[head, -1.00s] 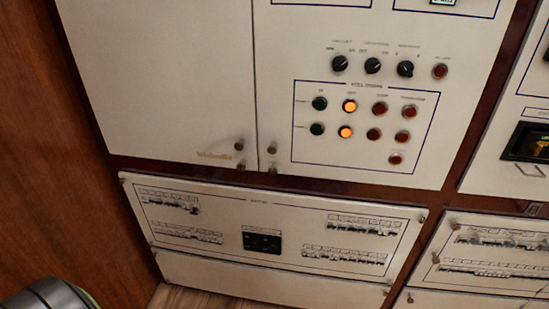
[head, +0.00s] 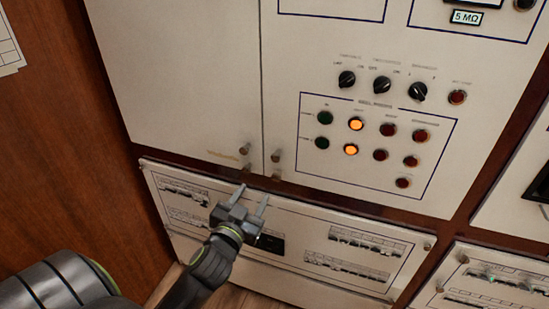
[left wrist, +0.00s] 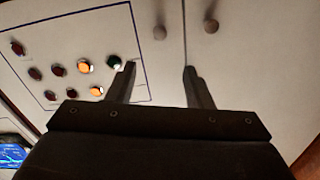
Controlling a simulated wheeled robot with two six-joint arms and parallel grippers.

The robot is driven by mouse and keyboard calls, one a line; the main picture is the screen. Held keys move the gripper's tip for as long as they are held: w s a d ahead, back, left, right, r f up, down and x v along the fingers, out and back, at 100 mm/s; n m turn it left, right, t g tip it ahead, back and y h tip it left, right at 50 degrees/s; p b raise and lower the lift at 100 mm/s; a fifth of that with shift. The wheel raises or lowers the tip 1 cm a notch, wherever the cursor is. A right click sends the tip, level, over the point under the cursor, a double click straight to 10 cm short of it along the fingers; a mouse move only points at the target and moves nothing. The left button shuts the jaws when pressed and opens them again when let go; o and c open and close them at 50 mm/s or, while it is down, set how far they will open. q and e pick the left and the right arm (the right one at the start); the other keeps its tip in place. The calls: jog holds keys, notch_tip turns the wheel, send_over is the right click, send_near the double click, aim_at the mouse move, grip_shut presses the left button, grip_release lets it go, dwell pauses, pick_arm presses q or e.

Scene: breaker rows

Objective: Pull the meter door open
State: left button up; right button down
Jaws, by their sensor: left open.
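The meter door looks to be the pale cabinet door (head: 300,60) right of the seam, with a small "5 MΩ" display (head: 467,17) high on it. A small round knob (head: 276,155) sits at its lower left corner; it also shows in the left wrist view (left wrist: 159,32). My left gripper (head: 252,192) is open and empty, in front of the lower breaker panel, its fingers pointing up toward the knobs. In the left wrist view the gripper (left wrist: 159,68) has the door knob ahead of it, apart from the fingers. My right gripper is not in view.
A plain door (head: 180,70) with its own knob (head: 244,149) adjoins at the left. The button panel (head: 375,150) has dark dials above it and two lit orange lamps. The breaker panel (head: 300,225) lies below. A wooden wall (head: 60,150) bounds the left side.

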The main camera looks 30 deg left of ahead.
aim_at(275, 159)
pick_arm(q)
jog(key=p+x, duration=0.3)
jog(key=x, duration=1.2)
jog(key=shift+w, duration=0.4)
grip_shut()
